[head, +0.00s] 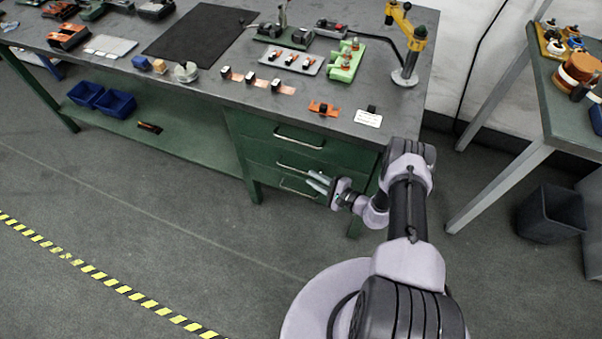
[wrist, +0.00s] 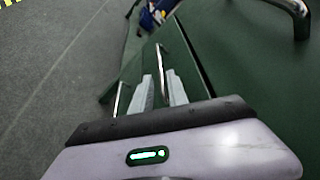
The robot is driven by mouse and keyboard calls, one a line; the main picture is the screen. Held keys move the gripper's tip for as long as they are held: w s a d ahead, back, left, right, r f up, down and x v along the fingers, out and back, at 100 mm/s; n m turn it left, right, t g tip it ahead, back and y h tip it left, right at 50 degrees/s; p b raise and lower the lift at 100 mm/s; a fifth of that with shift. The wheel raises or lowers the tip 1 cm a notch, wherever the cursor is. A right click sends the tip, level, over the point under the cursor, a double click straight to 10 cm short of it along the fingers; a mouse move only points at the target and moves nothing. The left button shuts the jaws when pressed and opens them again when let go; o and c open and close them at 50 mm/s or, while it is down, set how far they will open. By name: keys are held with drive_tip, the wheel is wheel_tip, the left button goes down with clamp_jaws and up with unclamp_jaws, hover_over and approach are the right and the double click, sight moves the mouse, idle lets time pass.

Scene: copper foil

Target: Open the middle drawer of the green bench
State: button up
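The green bench (head: 215,92) has a stack of drawers under its right end, each with a metal bar handle. The middle drawer (head: 262,170) looks closed or nearly so. Its handle (head: 290,168) runs across its front. My gripper (head: 318,182) is at the drawer fronts, by the right end of this handle. In the wrist view, its two grey fingers (wrist: 161,92) are apart. The middle handle (wrist: 163,50) extends ahead of them, roughly in line with the gap. Whether it lies between the fingertips or just beyond them is unclear. The drawer's right part is hidden by my gripper.
The top drawer handle (head: 300,138) is above; the bottom handle (head: 298,190) is just below my gripper. Small parts and a yellow arm device (head: 405,45) stand on the bench. A dark bin (head: 550,215) is at right. The floor before the drawers is clear.

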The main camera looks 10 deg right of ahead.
sight(301, 171)
drive_tip(key=b+x, duration=0.2)
drive_tip(key=x, duration=0.4)
drive_tip(key=shift+w+a, duration=0.1)
drive_tip(key=shift+w, duration=0.25)
clamp_jaws()
idle(1.0)
